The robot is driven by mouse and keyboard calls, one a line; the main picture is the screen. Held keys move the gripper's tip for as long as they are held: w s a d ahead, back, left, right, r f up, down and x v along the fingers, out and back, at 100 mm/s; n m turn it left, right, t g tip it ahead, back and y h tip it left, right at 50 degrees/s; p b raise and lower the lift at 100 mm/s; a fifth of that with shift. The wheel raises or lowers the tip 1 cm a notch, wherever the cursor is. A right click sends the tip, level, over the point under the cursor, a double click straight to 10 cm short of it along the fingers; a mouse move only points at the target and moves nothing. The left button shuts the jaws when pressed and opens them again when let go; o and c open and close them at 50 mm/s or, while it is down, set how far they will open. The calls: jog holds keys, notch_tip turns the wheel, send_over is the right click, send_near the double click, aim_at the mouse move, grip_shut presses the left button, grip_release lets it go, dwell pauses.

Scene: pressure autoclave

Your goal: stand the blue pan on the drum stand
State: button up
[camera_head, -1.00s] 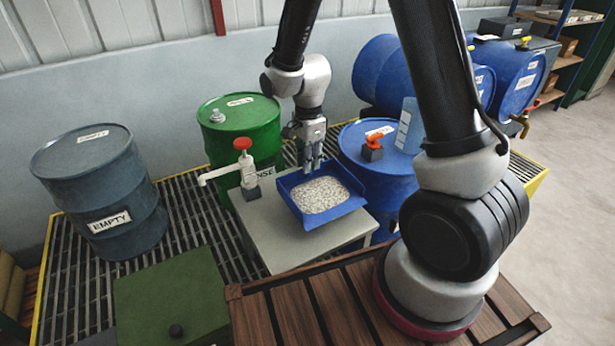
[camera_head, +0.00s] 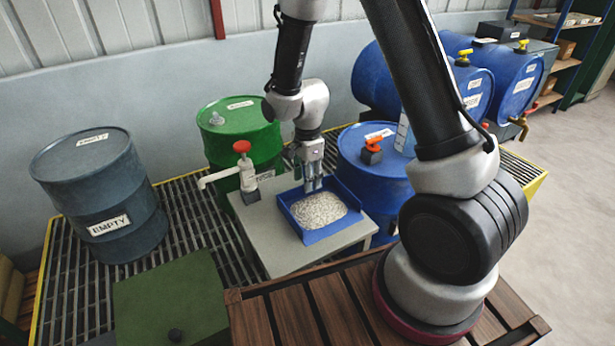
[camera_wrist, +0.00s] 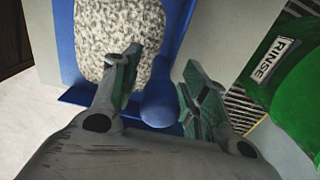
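The blue pan (camera_head: 312,236), filled with pale speckled granules (camera_head: 320,209), appears to sit level on the grey-topped stand (camera_head: 290,262) between the green and blue drums. It also shows in the wrist view (camera_wrist: 68,50), with its rounded blue handle (camera_wrist: 160,103) toward my gripper. My gripper (camera_head: 314,188) is at the pan's back edge, pointing down. In the wrist view my gripper (camera_wrist: 160,90) has its fingers apart, with the handle between them and a gap on the right side. The pan's underside is hidden.
A green drum (camera_head: 240,135) stands behind left and an upright blue drum (camera_head: 375,180) at right. A white-spouted pump with a red knob (camera_head: 241,147) is close left of the pan. A grey EMPTY drum (camera_head: 100,190) stands further left on the grating. Wooden slats (camera_head: 310,310) lie in front.

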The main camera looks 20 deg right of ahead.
jog(key=shift+r, duration=0.1)
notch_tip(320, 180, up, 11)
jog(key=shift+f, duration=0.15)
jog(key=shift+r, duration=0.7)
jog(key=shift+d+r, duration=0.15)
jog(key=shift+r, duration=0.15)
jog(key=s+d+r+n+t, duration=0.2)
jog(key=s+d+r+n, duration=0.4)
jog(key=s, duration=0.5)
jog(key=s+d+r+n+t, duration=0.2)
jog(key=s+d+r+n, duration=0.5)
jog(key=s+r+n, duration=0.2)
notch_tip(320, 180, up, 3)
jog(key=shift+s+d+r+n, duration=0.15)
jog(key=shift+s+n, duration=0.25)
jog(key=shift+s, duration=0.75)
